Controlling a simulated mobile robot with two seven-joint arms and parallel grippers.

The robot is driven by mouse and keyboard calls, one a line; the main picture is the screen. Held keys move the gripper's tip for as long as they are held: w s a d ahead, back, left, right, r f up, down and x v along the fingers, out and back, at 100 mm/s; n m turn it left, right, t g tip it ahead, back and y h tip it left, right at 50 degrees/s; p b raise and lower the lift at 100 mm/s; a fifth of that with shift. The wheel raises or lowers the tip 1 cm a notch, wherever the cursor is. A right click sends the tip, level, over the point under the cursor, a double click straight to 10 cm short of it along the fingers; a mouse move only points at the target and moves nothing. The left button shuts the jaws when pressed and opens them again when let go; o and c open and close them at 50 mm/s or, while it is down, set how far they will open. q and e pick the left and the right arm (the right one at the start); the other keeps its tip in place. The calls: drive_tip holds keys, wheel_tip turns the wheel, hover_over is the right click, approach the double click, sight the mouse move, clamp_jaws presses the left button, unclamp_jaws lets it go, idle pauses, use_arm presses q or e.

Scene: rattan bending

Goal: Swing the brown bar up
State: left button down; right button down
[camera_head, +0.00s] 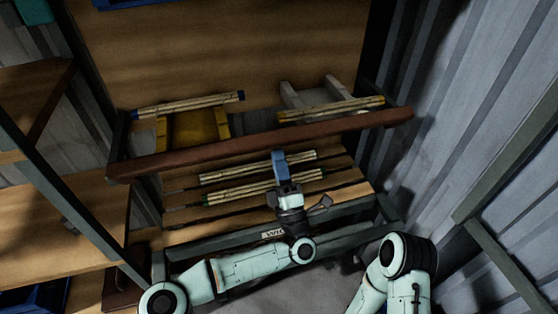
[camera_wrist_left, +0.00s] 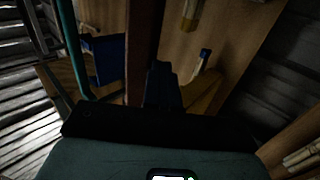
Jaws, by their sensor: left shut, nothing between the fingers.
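The brown bar (camera_head: 200,156) runs across the wooden rack in the head view, from the left post to the right post, its right end a little higher in the picture. In the left wrist view the brown bar (camera_wrist_left: 143,45) runs upright in the picture, just beyond the fingers. My left gripper (camera_head: 279,158) is shut and empty, its blue fingertips just below the bar's middle in the head view. I cannot tell whether they touch the bar. The left fingers (camera_wrist_left: 162,85) also show in the left wrist view. My right gripper is out of view; only part of that arm shows.
Tied rattan bundles lie behind the bar, one at the left (camera_head: 188,104) and one at the right (camera_head: 332,109). Two more bundles (camera_head: 258,167) lie on the slatted shelf around my left gripper. Shelves (camera_head: 60,225) stand at left, a corrugated wall (camera_head: 450,110) at right.

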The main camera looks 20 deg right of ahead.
sight(278, 147)
use_arm(q)
drive_tip(key=shift+w+r+t+b, duration=0.2)
drive_tip(key=shift+r+t+b, duration=0.3)
drive_tip(key=shift+r+b, duration=0.95)
drive_tip(key=s+f, duration=0.1)
drive_tip(key=s, duration=0.9)
drive_tip(key=shift+d+f+b, duration=0.2)
drive_tip(key=shift+b, duration=0.1)
